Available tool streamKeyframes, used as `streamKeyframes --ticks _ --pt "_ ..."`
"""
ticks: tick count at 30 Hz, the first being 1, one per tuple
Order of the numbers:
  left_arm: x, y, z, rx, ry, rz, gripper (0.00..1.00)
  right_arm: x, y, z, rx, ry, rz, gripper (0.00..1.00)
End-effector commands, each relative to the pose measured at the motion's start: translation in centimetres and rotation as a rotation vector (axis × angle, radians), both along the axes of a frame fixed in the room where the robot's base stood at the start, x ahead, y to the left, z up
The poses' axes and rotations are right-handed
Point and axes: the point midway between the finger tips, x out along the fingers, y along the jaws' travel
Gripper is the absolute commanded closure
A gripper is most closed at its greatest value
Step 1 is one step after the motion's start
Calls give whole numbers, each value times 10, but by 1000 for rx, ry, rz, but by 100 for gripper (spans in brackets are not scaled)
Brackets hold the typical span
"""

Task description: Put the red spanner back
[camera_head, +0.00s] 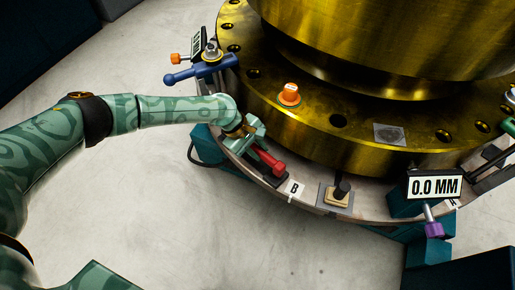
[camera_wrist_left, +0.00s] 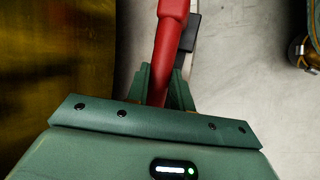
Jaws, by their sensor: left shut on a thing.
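The red spanner (camera_head: 268,158) is in the grip of my left gripper (camera_head: 250,136), with its red end pointing down and right in the head view. Its red end is over or on a small dark pad (camera_head: 271,181) on the curved ledge; I cannot tell whether it touches. In the left wrist view the red spanner (camera_wrist_left: 167,45) runs up from between the fingers of my left gripper (camera_wrist_left: 160,84), with a dark block beside it. The part inside the jaws is hidden. My right gripper is not in view.
The large brass flange (camera_head: 300,120) stands behind the ledge, with an orange-topped plug (camera_head: 289,94) on it. A blue tool (camera_head: 200,70) lies at the upper left. A black-handled tool (camera_head: 341,190) and a "0.0 MM" display (camera_head: 435,187) are to the right. The pale floor in front is clear.

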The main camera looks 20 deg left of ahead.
Motion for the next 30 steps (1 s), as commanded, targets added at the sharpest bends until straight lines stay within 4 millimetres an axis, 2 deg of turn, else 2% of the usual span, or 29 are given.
streamKeyframes --ticks 11,30 --pt "0 0 -1 0 -1 0 100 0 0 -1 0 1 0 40" --pt "0 0 -20 -1 0 0 100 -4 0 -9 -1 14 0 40"
